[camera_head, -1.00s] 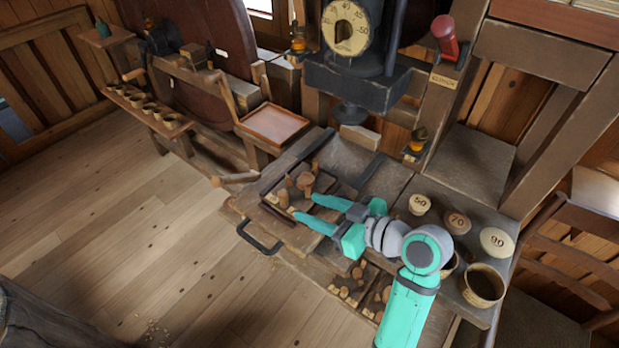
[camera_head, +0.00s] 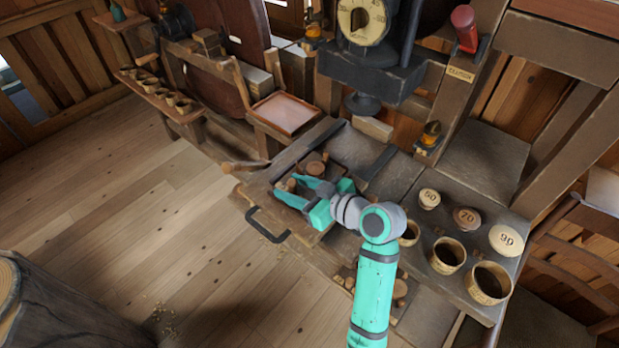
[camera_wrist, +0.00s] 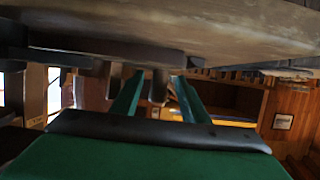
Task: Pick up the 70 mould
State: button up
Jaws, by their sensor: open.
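My gripper (camera_head: 285,187) is open, well to the left of the 70 mould, low over the wooden tray with turned pieces. Its two teal fingers also show in the wrist view (camera_wrist: 158,98), with dark peg-like pieces around and between them. Whether the fingers touch these is unclear. The 70 mould is not seen in the wrist view.
Woven cups, including a middle one (camera_head: 447,256) and a large one (camera_head: 489,284), stand in front of the discs. A dark press (camera_head: 372,75) with a dial rises behind the bench. A black handle (camera_head: 267,226) juts from the front edge. Bare bench lies left of the discs.

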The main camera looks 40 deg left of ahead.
jog(key=shift+c, duration=0.2)
grip_shut()
jog(key=shift+r, duration=0.15)
